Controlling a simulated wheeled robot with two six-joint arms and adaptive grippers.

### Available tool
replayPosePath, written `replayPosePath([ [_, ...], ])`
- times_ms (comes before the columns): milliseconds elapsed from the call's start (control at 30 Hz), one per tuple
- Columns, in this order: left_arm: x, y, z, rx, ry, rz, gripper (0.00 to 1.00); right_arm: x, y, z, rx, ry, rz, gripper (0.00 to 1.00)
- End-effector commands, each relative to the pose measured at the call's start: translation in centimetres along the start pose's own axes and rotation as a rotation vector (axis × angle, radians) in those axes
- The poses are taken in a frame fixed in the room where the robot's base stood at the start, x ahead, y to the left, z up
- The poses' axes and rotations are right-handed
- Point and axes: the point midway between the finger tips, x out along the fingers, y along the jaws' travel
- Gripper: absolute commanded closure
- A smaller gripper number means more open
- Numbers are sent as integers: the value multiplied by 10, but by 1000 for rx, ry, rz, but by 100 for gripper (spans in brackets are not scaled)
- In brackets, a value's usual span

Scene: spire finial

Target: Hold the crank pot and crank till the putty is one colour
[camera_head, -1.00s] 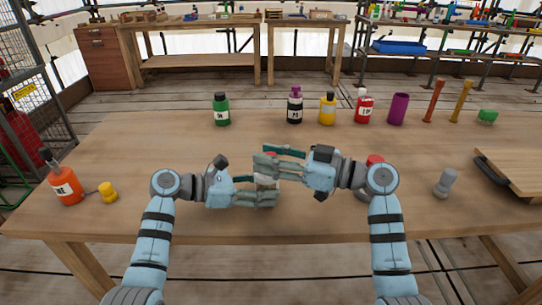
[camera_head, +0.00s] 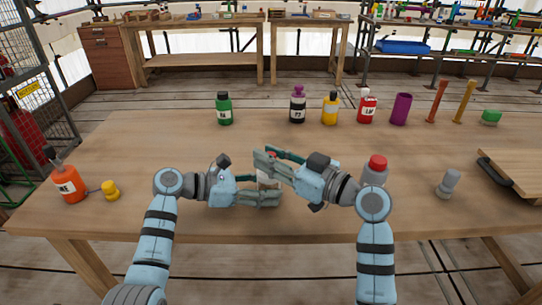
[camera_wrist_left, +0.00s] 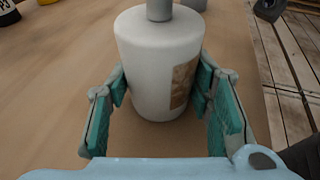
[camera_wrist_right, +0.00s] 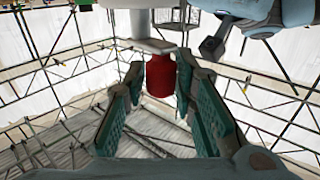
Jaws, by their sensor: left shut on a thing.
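The crank pot (camera_wrist_left: 158,60) is a white, upright cylinder with a brown label and a grey shaft on top. My left gripper (camera_head: 278,196) is shut on its body; the left wrist view shows the left gripper's fingers (camera_wrist_left: 160,95) on both sides of it. The crank's red knob (camera_wrist_right: 160,76) hangs from a pale arm in the right wrist view. My right gripper (camera_head: 270,160) is above the pot, and the right gripper's fingers (camera_wrist_right: 160,85) are around the knob. Whether they press on it is unclear. The putty inside is hidden.
A grey jar with a red cap (camera_head: 376,168) stands close beside my right arm. Several bottles, including a green one (camera_head: 224,108), line the back of the table. The table's middle-left is clear.

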Motion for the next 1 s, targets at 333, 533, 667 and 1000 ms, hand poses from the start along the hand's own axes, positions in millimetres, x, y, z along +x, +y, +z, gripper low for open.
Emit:
replayPosePath([
  [333,0,0,0,0,1,1,69,0,0,0,0,1,-2,60],
  [533,0,0,0,-1,1,1,69,-28,0,0,-3,-2,1,60],
  [667,0,0,0,-1,1,1,69,-66,1,2,-5,-4,2,60],
  [1000,0,0,0,-1,1,0,69,-121,0,0,1,0,-2,60],
])
